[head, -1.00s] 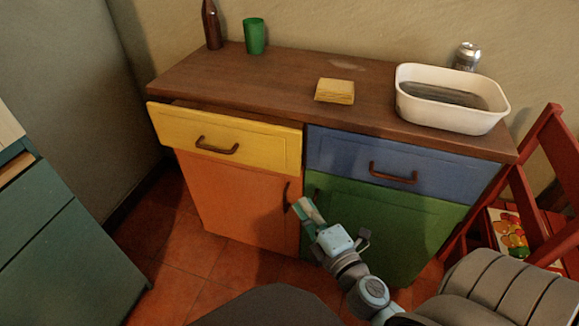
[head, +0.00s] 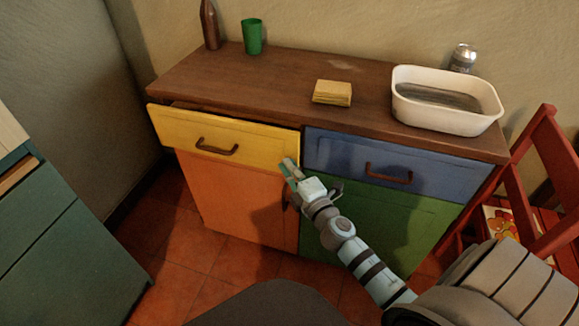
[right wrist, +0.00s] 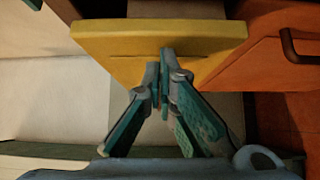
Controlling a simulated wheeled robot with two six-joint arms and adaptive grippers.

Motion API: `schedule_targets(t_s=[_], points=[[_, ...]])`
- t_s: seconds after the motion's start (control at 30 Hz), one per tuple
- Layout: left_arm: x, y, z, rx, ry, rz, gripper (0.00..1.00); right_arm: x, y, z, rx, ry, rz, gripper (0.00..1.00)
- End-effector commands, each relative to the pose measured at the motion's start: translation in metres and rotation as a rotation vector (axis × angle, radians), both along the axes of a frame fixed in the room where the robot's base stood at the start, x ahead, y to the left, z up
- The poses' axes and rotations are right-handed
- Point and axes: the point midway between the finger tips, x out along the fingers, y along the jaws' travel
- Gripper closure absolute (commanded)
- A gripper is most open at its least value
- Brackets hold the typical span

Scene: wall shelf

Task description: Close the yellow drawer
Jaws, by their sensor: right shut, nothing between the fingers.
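The yellow drawer (head: 180,130) is at the upper left of the cabinet, and its front stands out a little from the cabinet body, more at its left end. Its dark handle (head: 217,147) is on the front. My right gripper (head: 289,168) is shut and empty, its fingertips at the lower right part of the drawer front. In the right wrist view the fingertips (right wrist: 165,66) overlap the yellow front (right wrist: 115,40); I cannot tell whether they touch it. My left gripper is not in view.
A blue drawer (head: 340,158), an orange door (head: 225,195) and a green door (head: 420,222) are shut beside or below. On the wooden top (head: 270,80) are a bottle (head: 210,25), green cup (head: 252,37), yellow stack (head: 332,92), white basin (head: 440,118) and can (head: 462,58). A red chair (head: 550,150) stands right.

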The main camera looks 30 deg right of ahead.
Motion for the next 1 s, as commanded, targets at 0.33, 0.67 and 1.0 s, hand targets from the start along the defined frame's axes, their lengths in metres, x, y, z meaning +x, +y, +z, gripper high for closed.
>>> schedule_targets(t_s=[0.33,0.67,1.0], points=[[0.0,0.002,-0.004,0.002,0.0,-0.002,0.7,0.01,-0.011,-0.001,-0.003,-0.001,0.002,1.0],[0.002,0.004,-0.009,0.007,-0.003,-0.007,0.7,0.032,-0.039,0.0,-0.001,0.0,-0.002,1.0],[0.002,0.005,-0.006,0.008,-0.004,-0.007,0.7,0.03,-0.034,0.002,-0.002,-0.002,-0.001,1.0]])
